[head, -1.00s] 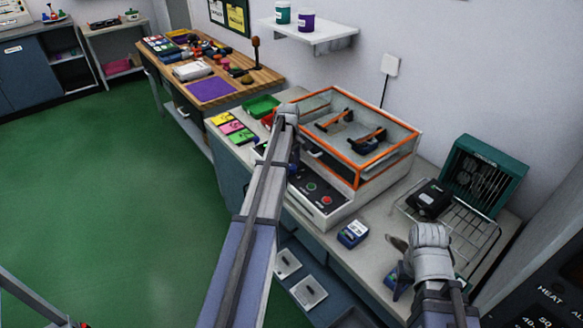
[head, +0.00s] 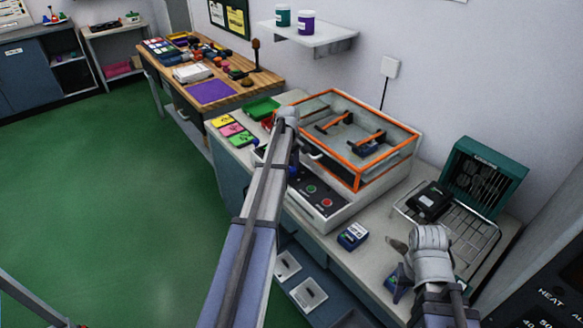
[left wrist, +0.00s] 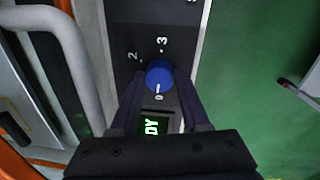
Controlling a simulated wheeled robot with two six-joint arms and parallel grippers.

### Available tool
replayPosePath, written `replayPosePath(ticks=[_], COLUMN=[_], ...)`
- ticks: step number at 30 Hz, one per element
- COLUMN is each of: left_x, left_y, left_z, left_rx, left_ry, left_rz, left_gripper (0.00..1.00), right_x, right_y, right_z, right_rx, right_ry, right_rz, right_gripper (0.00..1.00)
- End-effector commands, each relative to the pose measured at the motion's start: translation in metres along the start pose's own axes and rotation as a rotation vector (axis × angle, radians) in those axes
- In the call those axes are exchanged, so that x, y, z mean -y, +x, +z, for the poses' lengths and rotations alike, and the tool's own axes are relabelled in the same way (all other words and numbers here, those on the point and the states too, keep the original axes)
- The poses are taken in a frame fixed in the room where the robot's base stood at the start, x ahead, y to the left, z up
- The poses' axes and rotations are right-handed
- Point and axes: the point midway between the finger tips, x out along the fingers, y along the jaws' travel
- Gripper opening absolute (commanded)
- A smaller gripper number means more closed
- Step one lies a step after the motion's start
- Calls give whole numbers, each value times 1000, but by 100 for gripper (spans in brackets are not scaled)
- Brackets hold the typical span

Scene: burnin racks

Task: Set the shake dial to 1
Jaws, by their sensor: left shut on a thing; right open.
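The blue shake dial (left wrist: 159,76) is on the dark panel in the left wrist view. Its white pointer line is toward the 0 mark. The marks 2 and 3 show on the far side; I cannot see the 1. My left gripper (left wrist: 160,88) is shut on the dial, one finger at each side. In the head view my left arm hides most of the dial area on the shaker (head: 335,205). My right gripper (head: 398,262) is open and empty above the counter at the right.
A green-lettered display (left wrist: 155,124) is partly covered by my left gripper. The shaker's orange-edged lid (head: 358,178) and green and red buttons are close by. A small blue labelled box (head: 353,236) and a wire rack (head: 465,235) stand to the right.

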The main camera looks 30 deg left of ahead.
Motion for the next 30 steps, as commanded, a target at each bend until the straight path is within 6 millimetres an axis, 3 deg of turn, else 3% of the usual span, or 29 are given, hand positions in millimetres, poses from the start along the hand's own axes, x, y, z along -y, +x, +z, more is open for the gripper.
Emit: replayPosePath(ticks=[30], left_x=[0], left_y=[0], left_z=[-2], left_rx=[55], left_ry=[830], left_rz=[1], left_gripper=[0], right_x=[0], right_y=[0], right_z=[0], right_rx=[0], right_ry=[0], right_rz=[0], right_gripper=[50])
